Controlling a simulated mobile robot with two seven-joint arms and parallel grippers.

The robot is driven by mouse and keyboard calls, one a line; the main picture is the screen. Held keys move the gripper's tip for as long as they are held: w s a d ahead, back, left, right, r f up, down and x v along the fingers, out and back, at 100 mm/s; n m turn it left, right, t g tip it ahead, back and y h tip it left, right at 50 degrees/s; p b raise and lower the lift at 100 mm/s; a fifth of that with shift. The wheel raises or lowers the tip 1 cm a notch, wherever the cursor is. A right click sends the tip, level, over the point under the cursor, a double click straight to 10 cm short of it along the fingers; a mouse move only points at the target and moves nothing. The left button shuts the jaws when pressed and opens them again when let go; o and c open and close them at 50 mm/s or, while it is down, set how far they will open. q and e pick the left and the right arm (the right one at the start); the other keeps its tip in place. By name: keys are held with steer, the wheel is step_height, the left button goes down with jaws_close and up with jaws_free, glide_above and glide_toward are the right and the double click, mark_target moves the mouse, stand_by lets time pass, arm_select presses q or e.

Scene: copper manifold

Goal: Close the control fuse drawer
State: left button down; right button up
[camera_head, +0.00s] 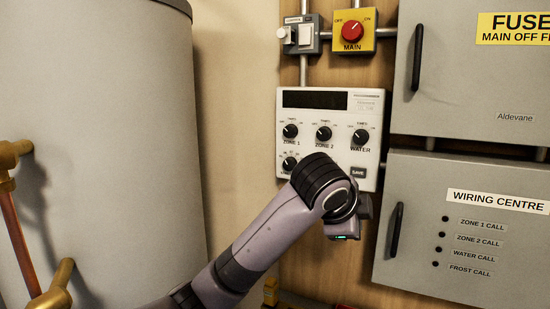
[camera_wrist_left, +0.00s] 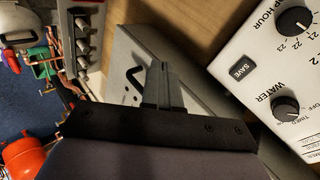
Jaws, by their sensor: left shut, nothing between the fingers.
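A small grey box (camera_head: 315,47) with white parts on its front is mounted at the top left of the wooden board in the head view. Its label is too small to read surely, and I cannot tell how far any drawer in it stands out. My left arm reaches up from the bottom, and my left gripper (camera_head: 345,232) is below the white programmer, well below the grey box. In the left wrist view my left gripper (camera_wrist_left: 163,85) has its fingers together with nothing between them. The grey box does not show in the wrist view.
The white programmer (camera_head: 370,110) with its knobs hangs behind my wrist. The yellow MAIN switch (camera_head: 367,45) is right of the grey box. The fuse cabinet (camera_head: 470,90) and wiring centre (camera_head: 430,260) have protruding black handles. A large grey cylinder (camera_head: 100,120) stands left.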

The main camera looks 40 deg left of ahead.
arm_select(q)
steer(key=a+r+m+t+y, duration=0.1)
steer(key=a+r, duration=0.3)
steer(key=r, duration=1)
steer(key=t+y, duration=0.3)
glide_toward(281, 35)
steer(key=p+x, duration=0.3)
steer(key=x, duration=0.3)
steer(key=shift+w, duration=0.2)
steer(key=w, duration=0.1)
steer(key=w+a, duration=0.1)
steer(key=w, duration=0.1)
steer(key=shift+r, duration=0.15)
